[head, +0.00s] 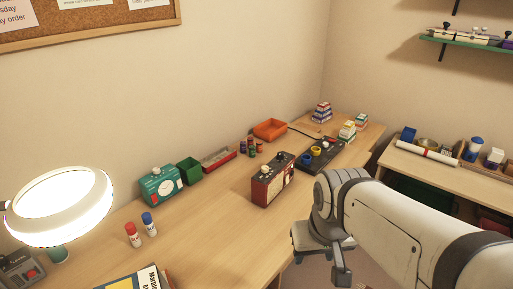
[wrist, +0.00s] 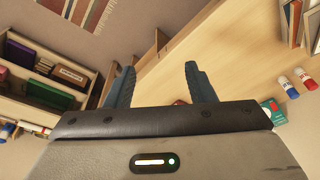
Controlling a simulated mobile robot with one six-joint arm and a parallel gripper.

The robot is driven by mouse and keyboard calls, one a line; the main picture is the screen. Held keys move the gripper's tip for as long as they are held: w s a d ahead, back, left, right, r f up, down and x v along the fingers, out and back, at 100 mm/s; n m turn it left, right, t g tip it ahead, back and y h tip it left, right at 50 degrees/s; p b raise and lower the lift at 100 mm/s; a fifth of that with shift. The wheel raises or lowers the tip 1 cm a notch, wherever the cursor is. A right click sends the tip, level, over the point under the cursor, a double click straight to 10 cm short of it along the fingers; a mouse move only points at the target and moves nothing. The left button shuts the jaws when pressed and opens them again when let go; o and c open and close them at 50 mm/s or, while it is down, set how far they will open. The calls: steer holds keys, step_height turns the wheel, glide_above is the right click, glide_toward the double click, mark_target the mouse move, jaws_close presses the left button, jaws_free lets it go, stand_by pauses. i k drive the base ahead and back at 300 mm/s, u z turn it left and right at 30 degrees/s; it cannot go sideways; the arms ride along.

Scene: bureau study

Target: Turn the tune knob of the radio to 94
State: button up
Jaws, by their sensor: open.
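A dark red and brown box with pale knobs, which looks like the radio (head: 268,190), stands on the desk in the middle of the head view. Its scale is too small to read, and I cannot tell which knob is the tune knob. My gripper (head: 322,258) is in front of the desk's near edge, to the right of and nearer than the radio, not touching it. In the wrist view my gripper (wrist: 158,70) has its two dark fingers apart, with nothing between them. The radio is not recognisable in the wrist view.
A teal device with a dial (head: 160,186), a green box (head: 189,172), red and blue bottles (head: 141,230) and a lit lamp (head: 60,206) stand left. A dark panel with coloured knobs (head: 320,155) lies right of the radio. Bare desk (head: 215,222) lies left of the radio.

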mark_target(265, 169)
steer(key=u, duration=1.75)
steer(key=k, duration=1.4)
steer(key=z, duration=1.3)
steer(key=i, duration=1.7)
steer(key=z, duration=0.1)
